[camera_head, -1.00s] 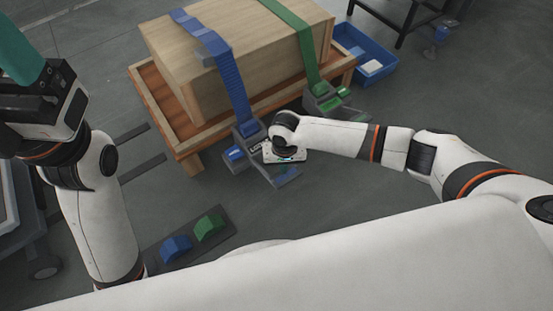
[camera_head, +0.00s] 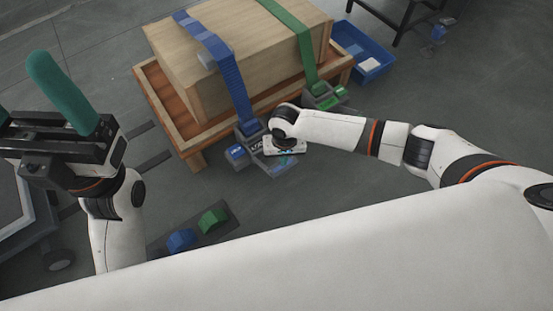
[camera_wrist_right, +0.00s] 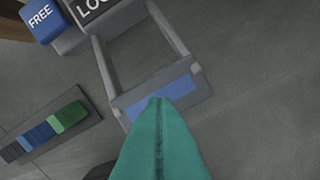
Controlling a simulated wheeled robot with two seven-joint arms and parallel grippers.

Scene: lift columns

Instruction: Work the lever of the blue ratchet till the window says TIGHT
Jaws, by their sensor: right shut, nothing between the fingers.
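The blue ratchet (camera_head: 249,133) sits at the crate's front edge, on the blue strap (camera_head: 228,75). Its window (camera_wrist_right: 92,8) is cut off in the right wrist view and shows "LOO". Beside it is a blue block marked FREE (camera_wrist_right: 42,20). The lever (camera_wrist_right: 113,68) is a grey frame with a blue-striped crossbar (camera_wrist_right: 185,88), extending out from the ratchet. My right gripper (camera_wrist_right: 158,102) is shut and empty, its teal fingertips overlapping the crossbar; contact is unclear. My left gripper (camera_head: 62,88) is raised at the far left, its fingers apart, one at the picture's edge.
A green ratchet (camera_head: 325,97) on a green strap stands right of the blue one. A wooden crate (camera_head: 200,88) rests on a wooden pallet (camera_head: 160,97). A blue bin (camera_head: 378,67) stands behind right. A dark plate with blue and green blocks (camera_head: 220,234) lies in front.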

